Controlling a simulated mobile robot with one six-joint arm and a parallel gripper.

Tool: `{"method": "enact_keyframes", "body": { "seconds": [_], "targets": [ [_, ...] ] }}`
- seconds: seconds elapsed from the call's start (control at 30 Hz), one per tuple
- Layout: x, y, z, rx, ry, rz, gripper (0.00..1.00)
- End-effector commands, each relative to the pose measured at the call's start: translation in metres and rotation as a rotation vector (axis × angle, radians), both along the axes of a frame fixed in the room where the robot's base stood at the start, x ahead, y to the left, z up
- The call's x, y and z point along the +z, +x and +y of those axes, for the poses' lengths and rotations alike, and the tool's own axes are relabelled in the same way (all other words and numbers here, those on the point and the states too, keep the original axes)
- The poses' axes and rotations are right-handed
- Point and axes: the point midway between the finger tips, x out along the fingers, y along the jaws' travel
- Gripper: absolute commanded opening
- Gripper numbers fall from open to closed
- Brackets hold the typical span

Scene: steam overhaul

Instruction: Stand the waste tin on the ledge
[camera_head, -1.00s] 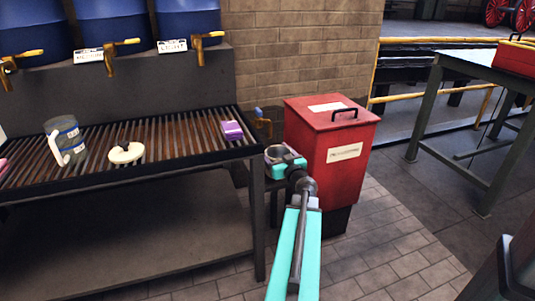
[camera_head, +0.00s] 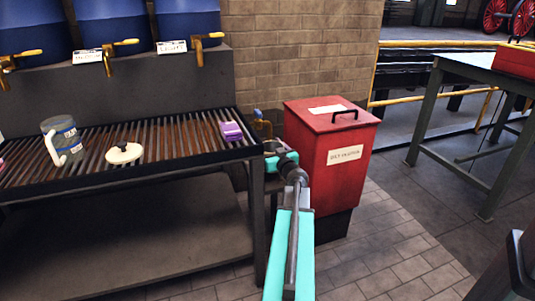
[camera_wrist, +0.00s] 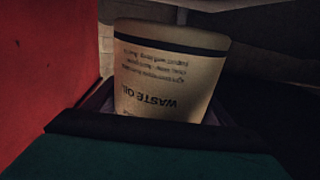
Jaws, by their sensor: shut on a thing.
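The waste tin (camera_wrist: 165,75) is pale with a dark band, and its "WASTE OIL" label reads upside down in the wrist view. In the head view, only a small part of the tin (camera_head: 271,146) shows, between the rack's right end and the red bin. My gripper (camera_head: 280,159) is shut on the tin; its dark jaw edges also show in the wrist view (camera_wrist: 160,112). The tin's base is hidden, so I cannot tell whether it touches anything.
The red bin (camera_head: 345,160) stands close on the right and fills the wrist view's left side (camera_wrist: 45,70). The slatted rack (camera_head: 180,138) on the left carries a jug (camera_head: 68,143), a white round lid (camera_head: 124,153) and a purple block (camera_head: 231,131). Brick wall (camera_head: 300,50) stands behind.

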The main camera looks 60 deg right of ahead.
Motion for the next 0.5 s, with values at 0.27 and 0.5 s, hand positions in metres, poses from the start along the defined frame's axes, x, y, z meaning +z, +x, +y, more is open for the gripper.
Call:
{"method": "enact_keyframes", "body": {
  "seconds": [0.27, 0.5],
  "targets": [
    [-0.021, 0.007, -0.005, 0.000, 0.000, 0.000, 0.48],
    [-0.035, 0.008, -0.004, 0.001, -0.001, -0.001, 0.48]
  ]
}}
